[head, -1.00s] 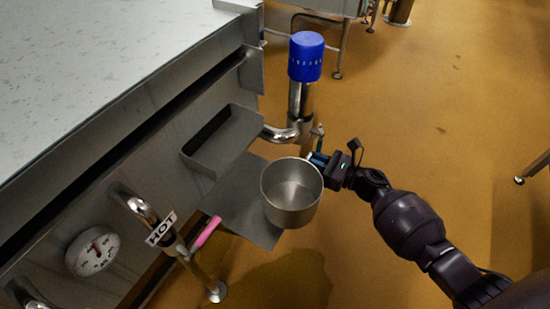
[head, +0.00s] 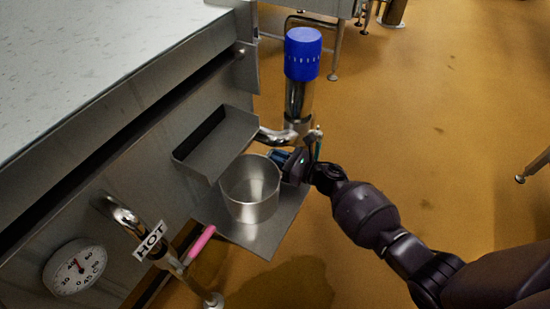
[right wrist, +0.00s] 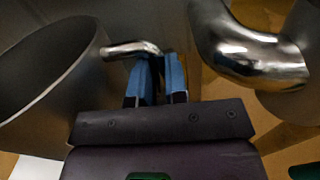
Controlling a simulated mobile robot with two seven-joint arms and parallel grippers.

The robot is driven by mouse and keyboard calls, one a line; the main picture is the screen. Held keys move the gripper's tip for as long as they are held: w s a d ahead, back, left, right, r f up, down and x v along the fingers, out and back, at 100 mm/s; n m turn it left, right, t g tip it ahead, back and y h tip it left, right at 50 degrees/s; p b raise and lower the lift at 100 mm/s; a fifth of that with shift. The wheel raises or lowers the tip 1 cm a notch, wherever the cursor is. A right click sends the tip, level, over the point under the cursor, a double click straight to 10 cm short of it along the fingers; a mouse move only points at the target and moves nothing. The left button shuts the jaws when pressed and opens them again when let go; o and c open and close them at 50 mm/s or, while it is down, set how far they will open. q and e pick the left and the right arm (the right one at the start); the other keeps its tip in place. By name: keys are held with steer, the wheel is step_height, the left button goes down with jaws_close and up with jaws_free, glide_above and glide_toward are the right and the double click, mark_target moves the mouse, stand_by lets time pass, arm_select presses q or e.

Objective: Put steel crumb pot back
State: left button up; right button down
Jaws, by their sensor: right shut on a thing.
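The steel crumb pot (head: 252,205) is an open, empty, upright cup over the flat steel shelf (head: 265,238) on the side of the vat. I cannot tell whether its base touches the shelf. My right gripper (head: 279,157) is at the pot's far right side, its blue fingers shut on the pot's handle. In the right wrist view the fingers (right wrist: 160,75) close around the short steel handle (right wrist: 130,49), and the pot's wall (right wrist: 75,75) fills the left. My left gripper is not in view.
A steel pipe with a blue cap (head: 303,55) stands just behind my gripper. A raised steel tray (head: 215,145) is left of the pot. A pink-handled thing (head: 202,242), the HOT pipe (head: 150,240) and a dial (head: 75,267) are at lower left.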

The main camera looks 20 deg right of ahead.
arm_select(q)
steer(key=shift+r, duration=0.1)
arm_select(e)
steer(key=shift+r, duration=0.2)
steer(key=shift+f, duration=0.2)
steer(key=c, duration=1.1)
jaws_free()
steer(key=shift+c, duration=0.2)
steer(key=shift+d+r, duration=0.1)
steer(key=shift+r, duration=0.05)
arm_select(q)
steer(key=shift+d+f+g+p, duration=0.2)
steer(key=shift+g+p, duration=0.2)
steer(key=shift+p, duration=0.6)
arm_select(e)
steer(key=v, duration=1.2)
steer(key=o, duration=1.1)
steer(key=shift+o, duration=0.2)
